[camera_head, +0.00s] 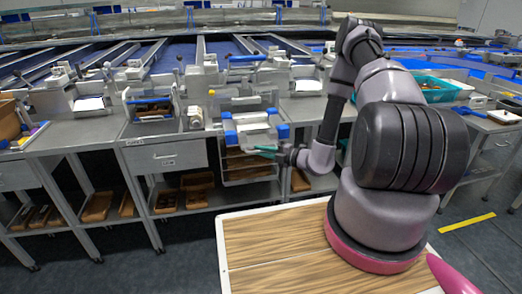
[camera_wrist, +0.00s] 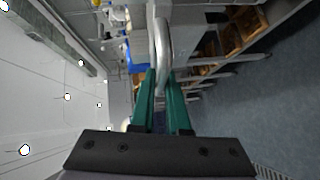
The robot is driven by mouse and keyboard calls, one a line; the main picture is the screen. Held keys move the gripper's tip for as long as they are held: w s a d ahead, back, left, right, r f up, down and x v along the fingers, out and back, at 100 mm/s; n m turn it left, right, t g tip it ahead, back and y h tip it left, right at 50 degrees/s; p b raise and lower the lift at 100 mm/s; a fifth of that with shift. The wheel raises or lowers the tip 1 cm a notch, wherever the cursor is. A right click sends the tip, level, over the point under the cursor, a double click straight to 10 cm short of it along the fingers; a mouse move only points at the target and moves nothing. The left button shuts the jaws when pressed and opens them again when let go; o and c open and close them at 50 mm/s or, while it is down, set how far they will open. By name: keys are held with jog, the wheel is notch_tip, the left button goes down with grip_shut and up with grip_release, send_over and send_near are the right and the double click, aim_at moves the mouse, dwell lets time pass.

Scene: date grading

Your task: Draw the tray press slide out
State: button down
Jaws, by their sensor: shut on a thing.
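The tray press (camera_head: 240,103) stands on the grey bench at the middle of the head view. Its slide (camera_head: 252,128) is a pale plate with blue blocks at its corners, at the front of the press. My gripper (camera_head: 265,149) reaches it from the right, its teal fingers at the slide's front edge. In the wrist view the gripper (camera_wrist: 160,88) is shut on a curved metal handle (camera_wrist: 164,40) that runs between the fingers. The handle's far end and how far the slide stands out are hard to tell.
A grey drawer unit (camera_head: 165,157) stands left of the press. Below are shelves with wooden boxes (camera_head: 197,187). My wood-topped base fills the lower middle. A teal crate (camera_head: 437,93) is at the right. Open floor lies at the front left.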

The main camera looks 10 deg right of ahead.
jog(key=shift+d, duration=0.1)
jog(key=c, duration=0.9)
grip_release()
jog(key=v, duration=1)
jog(key=shift+s+d, duration=0.25)
jog(key=shift+r, duration=0.1)
